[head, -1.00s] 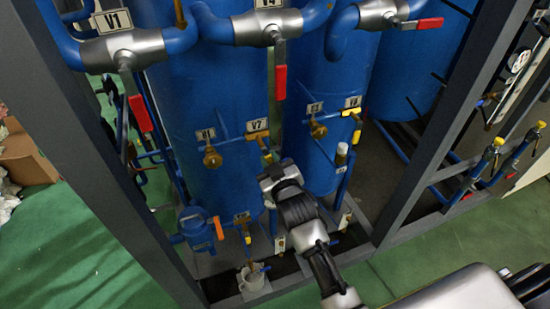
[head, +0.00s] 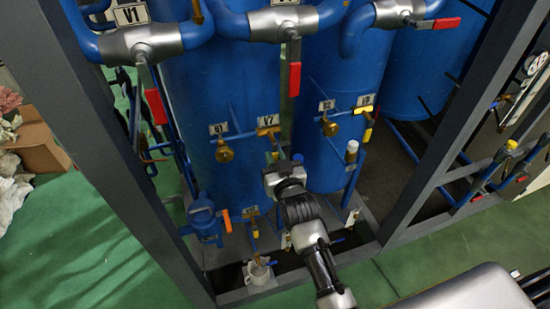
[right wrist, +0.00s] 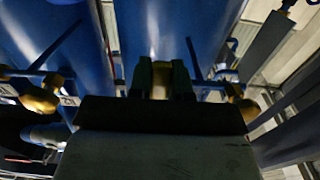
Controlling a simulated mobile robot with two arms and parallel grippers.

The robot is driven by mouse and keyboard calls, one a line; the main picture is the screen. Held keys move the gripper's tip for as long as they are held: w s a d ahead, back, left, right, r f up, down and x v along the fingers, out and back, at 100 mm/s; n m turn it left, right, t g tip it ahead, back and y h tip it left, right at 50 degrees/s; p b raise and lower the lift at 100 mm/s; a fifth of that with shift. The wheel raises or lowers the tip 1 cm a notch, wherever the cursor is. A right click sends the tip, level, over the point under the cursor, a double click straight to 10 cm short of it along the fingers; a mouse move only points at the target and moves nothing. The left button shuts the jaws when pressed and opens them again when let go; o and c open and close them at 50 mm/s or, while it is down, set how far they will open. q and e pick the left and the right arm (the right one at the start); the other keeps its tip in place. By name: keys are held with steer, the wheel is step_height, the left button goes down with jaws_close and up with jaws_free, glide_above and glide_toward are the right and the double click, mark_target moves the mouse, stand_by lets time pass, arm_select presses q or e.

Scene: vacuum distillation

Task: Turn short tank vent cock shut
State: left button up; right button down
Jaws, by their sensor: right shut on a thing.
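Two upright blue tanks stand side by side, a left one (head: 215,90) and a right one (head: 335,80). A brass cock (head: 268,131) sits under the V7 tag on the left tank, its handle partly hidden by my gripper. Another cock with a yellow handle (head: 368,132) hangs under a tag on the right tank. My right gripper (head: 283,166) is at the V7 cock. In the right wrist view, its dark fingers (right wrist: 160,78) are shut on a small yellowish piece (right wrist: 160,80), which looks like the V7 handle. My left gripper is not seen.
Brass fittings (head: 224,152) and (head: 330,127) flank the gripper. Red-handled valves (head: 294,78) hang above. Grey frame posts (head: 440,140) border the tanks. Green floor (head: 90,250) is clear at lower left.

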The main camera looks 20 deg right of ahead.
steer(key=shift+a, duration=0.1)
steer(key=c, duration=1)
jaws_free()
steer(key=shift+c, duration=0.2)
steer(key=s+b, duration=0.2)
steer(key=s, duration=0.8)
steer(key=shift+s+d+b, duration=0.2)
steer(key=shift+s+b, duration=0.1)
steer(key=shift+s, duration=0.1)
